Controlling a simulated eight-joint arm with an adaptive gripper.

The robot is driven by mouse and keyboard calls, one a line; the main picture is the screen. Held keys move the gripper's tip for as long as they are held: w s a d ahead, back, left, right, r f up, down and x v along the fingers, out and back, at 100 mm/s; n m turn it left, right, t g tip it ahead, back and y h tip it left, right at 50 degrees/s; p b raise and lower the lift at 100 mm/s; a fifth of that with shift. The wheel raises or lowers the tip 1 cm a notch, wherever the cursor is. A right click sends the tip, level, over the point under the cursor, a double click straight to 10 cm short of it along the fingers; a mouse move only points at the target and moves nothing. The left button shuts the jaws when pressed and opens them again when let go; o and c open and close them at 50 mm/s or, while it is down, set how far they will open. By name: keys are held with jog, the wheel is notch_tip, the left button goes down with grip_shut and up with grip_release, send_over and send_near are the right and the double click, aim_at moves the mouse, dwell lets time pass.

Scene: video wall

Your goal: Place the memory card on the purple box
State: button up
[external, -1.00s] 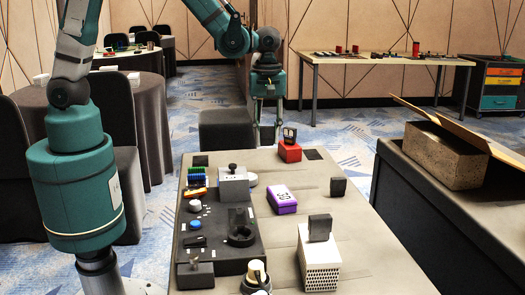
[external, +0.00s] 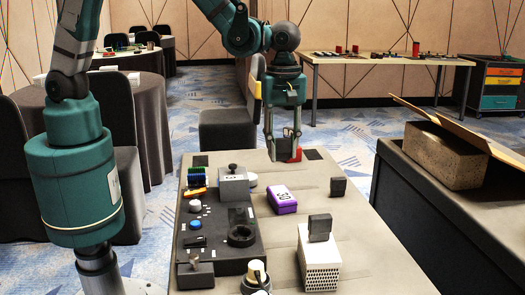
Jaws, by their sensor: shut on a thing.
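The purple box (external: 282,199) with white markings lies near the middle of the table in the external view. My gripper (external: 284,152) points down at the red block (external: 296,155), behind the purple box. It is shut on the small dark card-like piece (external: 284,144) that stood on the red block, which I take to be the memory card. The fingers partly hide the piece and the block. I cannot tell whether the piece still touches the block.
A black panel (external: 222,263) with knobs and buttons lies left of the purple box. A white perforated box (external: 319,262) with a dark block (external: 320,228) on top stands in front. Another dark block (external: 338,186) stands at right. Bare table surrounds the purple box's right side.

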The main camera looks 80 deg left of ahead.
aim_at(282, 160)
dwell(0.3)
jog(key=shift+f+b, duration=0.65)
jog(key=shift+f, duration=2.5)
jog(key=shift+f+b, duration=0.4)
jog(key=shift+f, duration=1.45)
jog(key=shift+f, duration=0.15)
jog(key=o, duration=0.8)
jog(key=shift+r, duration=0.2)
jog(key=shift+r+p, duration=1.1)
jog(key=shift+r, duration=4.85)
